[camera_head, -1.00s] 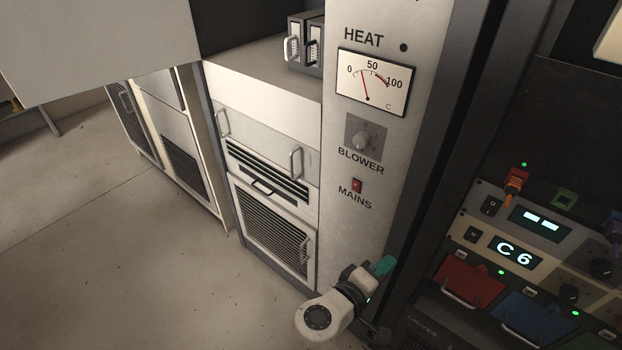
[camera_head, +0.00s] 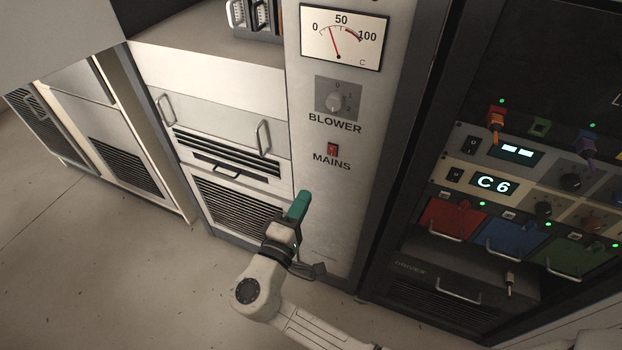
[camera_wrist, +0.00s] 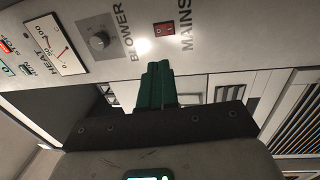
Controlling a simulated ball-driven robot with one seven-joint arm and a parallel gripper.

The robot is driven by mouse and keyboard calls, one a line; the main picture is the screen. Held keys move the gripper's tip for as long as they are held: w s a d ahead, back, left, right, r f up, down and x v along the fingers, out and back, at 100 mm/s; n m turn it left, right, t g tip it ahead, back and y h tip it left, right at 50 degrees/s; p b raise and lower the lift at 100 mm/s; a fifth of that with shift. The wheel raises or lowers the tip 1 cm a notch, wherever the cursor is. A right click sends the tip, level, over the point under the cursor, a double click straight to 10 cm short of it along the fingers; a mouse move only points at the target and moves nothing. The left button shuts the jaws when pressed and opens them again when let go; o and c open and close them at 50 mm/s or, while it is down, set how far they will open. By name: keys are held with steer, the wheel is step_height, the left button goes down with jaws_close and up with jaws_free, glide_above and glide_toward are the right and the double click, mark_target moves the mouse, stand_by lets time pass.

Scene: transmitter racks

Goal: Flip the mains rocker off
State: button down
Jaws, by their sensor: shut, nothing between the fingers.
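The mains rocker (camera_head: 332,149) is a small red switch on the pale panel, just above the MAINS label and below the BLOWER knob. In the wrist view the red rocker (camera_wrist: 164,31) sits in a dark frame, just beyond my fingertips. My gripper (camera_head: 302,196) has green fingers, shut and empty, pointing up toward the panel below and left of the rocker. In the wrist view the closed fingers (camera_wrist: 158,68) end short of the rocker, apart from it in the picture. I cannot tell how far they are from the panel.
The blower knob (camera_head: 335,101) and heat meter (camera_head: 341,38) sit above the rocker. A cabinet with handles (camera_head: 215,130) stands to the left. A dark rack with lit displays (camera_head: 495,184) and coloured modules stands to the right.

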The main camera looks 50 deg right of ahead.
steer(key=p, duration=0.2)
glide_toward(330, 149)
steer(key=x, duration=0.5)
steer(key=shift+d+r, duration=0.2)
steer(key=shift+w+d, duration=0.3)
steer(key=shift+d, duration=0.35)
